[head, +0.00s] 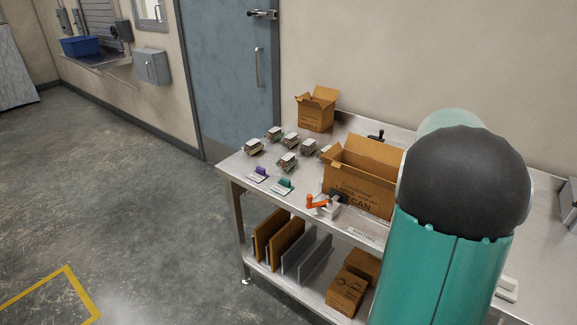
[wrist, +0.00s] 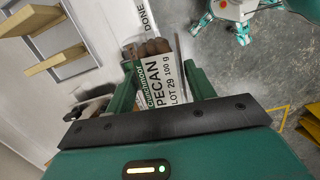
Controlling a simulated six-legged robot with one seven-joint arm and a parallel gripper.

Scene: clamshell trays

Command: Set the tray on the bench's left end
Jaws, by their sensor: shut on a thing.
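In the wrist view my gripper (wrist: 163,78) is shut on a clamshell tray (wrist: 172,84). Its white label has a green band and reads PECAN, 100 g, LOT 29. Brown contents show at its far end. In the head view my arm hides the gripper and the held tray. The steel bench (head: 232,167) runs along the wall. Its left end carries several small labelled trays (head: 288,161) in a loose group. A purple marker (head: 261,171) and a teal marker (head: 285,183) stand on cards near the front edge.
An open carton (head: 358,186) and a smaller one (head: 315,112) stand on the bench. An orange-handled tool (head: 318,202) sits at the front edge. Upright panels (head: 282,240) and boxes fill the lower shelf. Floor left of the bench is clear. A DONE sign (wrist: 146,18) shows beyond the tray.

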